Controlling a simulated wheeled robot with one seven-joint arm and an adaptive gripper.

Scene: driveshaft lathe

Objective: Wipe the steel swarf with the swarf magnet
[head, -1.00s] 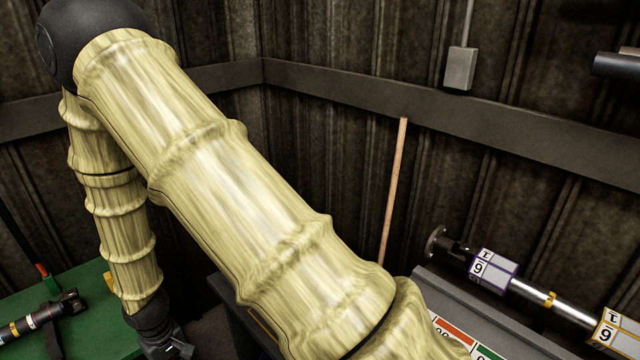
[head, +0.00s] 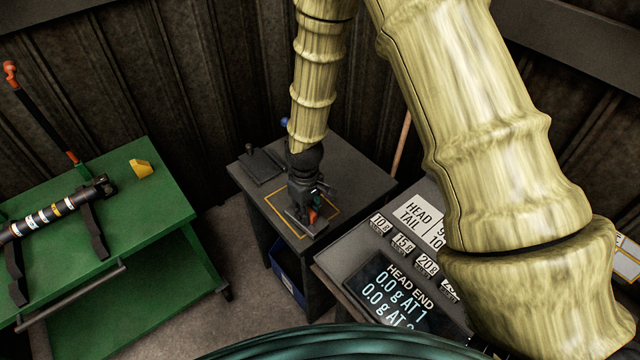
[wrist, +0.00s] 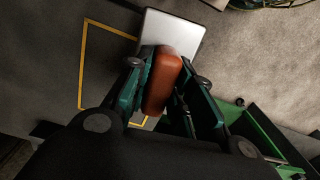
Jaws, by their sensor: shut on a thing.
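My gripper (head: 313,203) is at the small dark table, pointing down, and shut on the swarf magnet's handle. The swarf magnet has an orange-brown handle (wrist: 162,82) between my two fingers in the wrist view. Its flat grey plate (wrist: 172,35) shows beyond the fingertips. In the head view the plate (head: 299,224) is low at the tabletop, inside or over the yellow outline; I cannot tell whether it touches. I cannot make out any steel swarf in either view.
The dark table (head: 345,170) bears a yellow outline (head: 278,203) and a dark block with a knob (head: 262,163). A green bench (head: 165,215) with a shaft (head: 50,213) and a yellow piece (head: 140,168) stands left. A balancing-machine display (head: 392,288) and labelled plates are right.

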